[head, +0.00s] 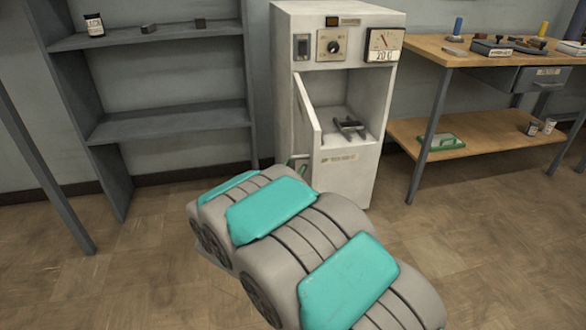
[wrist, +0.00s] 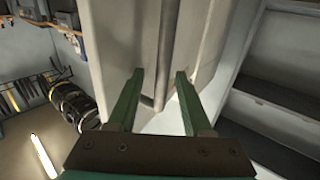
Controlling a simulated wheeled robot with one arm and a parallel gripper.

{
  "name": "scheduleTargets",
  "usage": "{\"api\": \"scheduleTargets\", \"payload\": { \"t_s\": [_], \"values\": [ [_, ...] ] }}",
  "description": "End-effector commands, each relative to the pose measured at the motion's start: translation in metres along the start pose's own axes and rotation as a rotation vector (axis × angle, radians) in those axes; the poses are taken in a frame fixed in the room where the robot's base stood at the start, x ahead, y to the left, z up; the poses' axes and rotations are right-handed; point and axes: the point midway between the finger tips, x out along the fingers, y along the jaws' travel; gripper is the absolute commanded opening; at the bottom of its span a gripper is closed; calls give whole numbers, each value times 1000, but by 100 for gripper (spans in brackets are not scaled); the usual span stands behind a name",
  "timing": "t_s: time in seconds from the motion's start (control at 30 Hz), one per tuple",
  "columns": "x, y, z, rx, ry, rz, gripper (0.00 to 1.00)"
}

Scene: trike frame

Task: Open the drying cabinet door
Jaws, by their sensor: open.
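The white drying cabinet (head: 291,25) stands against the back wall. Its door (head: 307,108) stands ajar at the left of the opening, swung out and seen nearly edge-on. A dark forked part (head: 348,125) lies inside. My gripper (head: 298,163) shows only as green bits low at the cabinet front, mostly hidden behind my arm. In the wrist view my gripper (wrist: 159,75) has two green fingers apart, with pale cabinet panels and a vertical edge beyond them. I cannot tell whether the fingers touch the door.
A grey shelf unit (head: 168,122) stands left of the cabinet, with a dark jar (head: 94,25) on top. A wooden workbench (head: 480,55) stands at the right, with tools on it and a green item (head: 441,142) on its lower shelf. The floor (head: 130,265) at front left is clear.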

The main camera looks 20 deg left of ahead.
Motion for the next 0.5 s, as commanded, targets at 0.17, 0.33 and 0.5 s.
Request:
{"api": "scheduleTargets", "payload": {
  "t_s": [0.17,0.33,0.5],
  "values": [
    [-24,-1,1,-1,-3,-5,50],
    [-50,-2,1,0,-1,-4,50],
    [-66,-1,1,1,0,-2,50]
  ]
}}
